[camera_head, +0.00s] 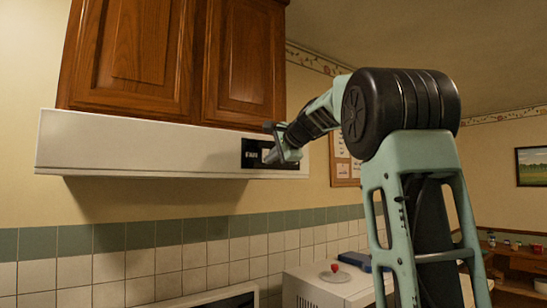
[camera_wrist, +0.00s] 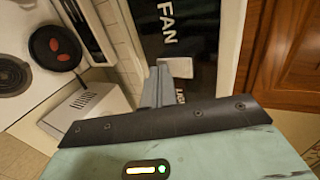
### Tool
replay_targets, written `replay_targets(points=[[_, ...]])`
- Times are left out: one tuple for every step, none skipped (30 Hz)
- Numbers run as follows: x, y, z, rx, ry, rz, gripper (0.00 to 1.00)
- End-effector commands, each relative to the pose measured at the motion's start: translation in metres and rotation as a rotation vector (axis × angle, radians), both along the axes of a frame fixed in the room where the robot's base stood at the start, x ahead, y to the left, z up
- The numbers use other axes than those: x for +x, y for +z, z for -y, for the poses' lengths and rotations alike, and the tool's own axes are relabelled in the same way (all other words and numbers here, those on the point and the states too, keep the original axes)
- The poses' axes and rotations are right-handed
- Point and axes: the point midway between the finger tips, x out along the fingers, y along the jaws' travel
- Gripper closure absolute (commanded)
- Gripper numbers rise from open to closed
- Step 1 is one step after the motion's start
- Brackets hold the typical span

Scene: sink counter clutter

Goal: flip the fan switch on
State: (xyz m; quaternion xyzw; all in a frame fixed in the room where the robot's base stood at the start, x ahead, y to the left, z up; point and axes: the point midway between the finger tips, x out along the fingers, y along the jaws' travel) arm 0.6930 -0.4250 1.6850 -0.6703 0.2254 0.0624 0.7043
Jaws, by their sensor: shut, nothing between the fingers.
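The white range hood (camera_head: 140,145) hangs under the wooden cabinets and has a black switch panel (camera_head: 251,146) at its right end. In the wrist view the panel carries a FAN label (camera_wrist: 166,28) and a partly hidden second label. A white switch (camera_wrist: 178,68) sits just below the FAN label. My gripper (camera_head: 272,155) is shut and empty, in front of the panel. In the wrist view its fingertips (camera_wrist: 158,72) are right beside the switch, at its left edge. I cannot tell whether they touch it. The switch's position is unclear.
Wooden cabinets (camera_head: 180,60) stand directly above the hood. Below are a tiled wall (camera_head: 130,265) and a white appliance (camera_head: 335,289) with a red-knobbed lid (camera_head: 334,269) and a blue object (camera_head: 356,261) on top. The wrist view shows a dark round pan (camera_wrist: 54,48) on the stove.

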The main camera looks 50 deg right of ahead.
Motion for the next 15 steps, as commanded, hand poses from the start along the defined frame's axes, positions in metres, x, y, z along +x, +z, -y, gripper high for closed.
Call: replay_targets(points=[[0.002,-0.002,0.000,-0.001,0.000,0.001,1.00],[0.002,-0.001,0.000,-0.001,0.000,0.001,1.00],[0.002,-0.002,0.000,0.000,0.001,0.001,1.00],[0.002,-0.002,0.000,0.000,0.001,0.001,1.00],[0.002,-0.002,0.000,0.000,0.001,0.001,1.00],[0.002,-0.002,0.000,0.000,0.001,0.000,1.00],[0.002,-0.002,0.000,0.000,0.001,0.000,1.00],[0.002,-0.001,0.000,0.000,0.001,0.000,1.00],[0.002,0.000,0.000,0.000,0.001,0.000,1.00],[0.002,0.000,0.000,0.000,0.001,0.000,1.00],[0.002,0.002,0.000,0.000,0.001,0.000,1.00],[0.002,0.003,0.000,0.000,0.001,0.000,1.00],[0.002,0.005,0.000,0.000,0.001,0.001,1.00],[0.002,0.007,0.000,0.000,0.001,0.001,1.00],[0.002,0.009,0.000,0.000,0.001,0.002,1.00]])
